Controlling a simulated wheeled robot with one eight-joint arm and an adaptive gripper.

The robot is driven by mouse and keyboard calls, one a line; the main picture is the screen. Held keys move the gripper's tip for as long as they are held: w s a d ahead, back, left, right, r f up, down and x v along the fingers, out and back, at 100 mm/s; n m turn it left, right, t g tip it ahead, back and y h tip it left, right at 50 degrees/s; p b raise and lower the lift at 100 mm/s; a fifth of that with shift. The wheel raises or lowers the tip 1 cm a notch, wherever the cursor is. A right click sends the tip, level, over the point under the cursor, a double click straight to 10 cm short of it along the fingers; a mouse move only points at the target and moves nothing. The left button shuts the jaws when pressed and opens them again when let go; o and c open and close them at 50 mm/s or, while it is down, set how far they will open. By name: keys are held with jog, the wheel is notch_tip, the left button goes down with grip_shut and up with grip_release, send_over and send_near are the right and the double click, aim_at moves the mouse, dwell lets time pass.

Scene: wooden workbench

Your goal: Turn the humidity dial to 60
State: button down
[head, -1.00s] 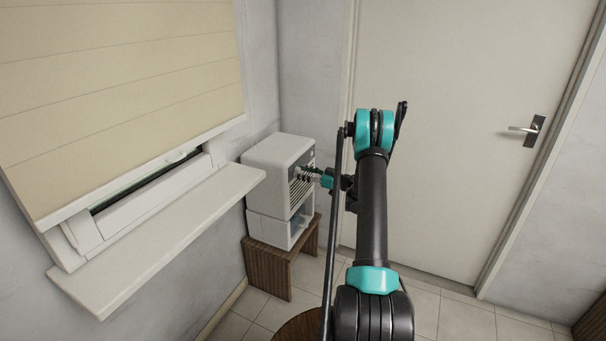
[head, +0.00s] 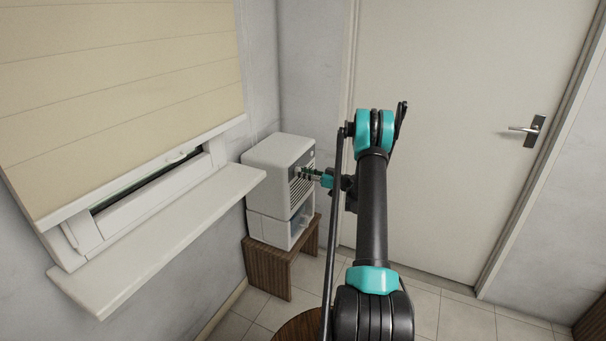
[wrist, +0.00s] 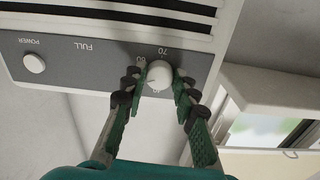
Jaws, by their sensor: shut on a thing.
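The humidity dial (wrist: 159,76) is a round white knob on the grey panel of a white dehumidifier (head: 277,155). In the wrist view, labels 60 and 70 show beside it, and another label at its lower edge is too small to read. I cannot tell where its pointer stands. My gripper (wrist: 159,84) has its two green fingers with dark pads on either side of the dial, shut on it. In the head view my gripper (head: 307,173) is at the front of the dehumidifier, and the dial itself is hard to make out.
The power button (wrist: 34,62) and the FULL label are on the same panel. The dehumidifier stands on a small wooden stool (head: 268,270). A window sill (head: 160,235) juts out at left. A closed door (head: 450,130) is behind my arm.

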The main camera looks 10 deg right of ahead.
jog(key=m, duration=1)
jog(key=shift+m, duration=0.4)
dwell(0.4)
jog(key=c, duration=1.2)
grip_release()
jog(key=shift+s, duration=0.1)
jog(key=v, duration=1.2)
